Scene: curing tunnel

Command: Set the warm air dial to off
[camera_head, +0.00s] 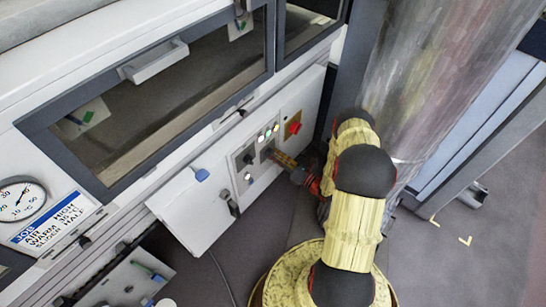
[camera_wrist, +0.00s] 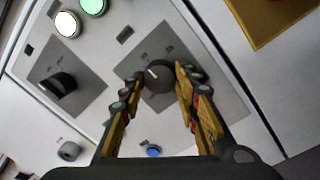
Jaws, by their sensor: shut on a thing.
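A round black dial (camera_wrist: 159,76) with a white mark sits on a grey plate in the wrist view, its mark toward the upper left. My gripper (camera_wrist: 157,80) is shut on this dial, one yellow-and-black finger on each side. In the head view my gripper (camera_head: 276,155) reaches the control panel from the right and hides most of the dial. A second black dial (camera_wrist: 61,85) sits on another grey plate to the left, apart from my fingers. The small labels around both dials are too blurred to read, so I cannot tell by name which is warm air.
White (camera_wrist: 67,24) and green (camera_wrist: 93,5) lamps sit above the dials. A red button (camera_head: 293,127) on a yellow plate is close by to the right. A blue button (camera_wrist: 153,151) is below. A job card (camera_head: 48,224) is at the left.

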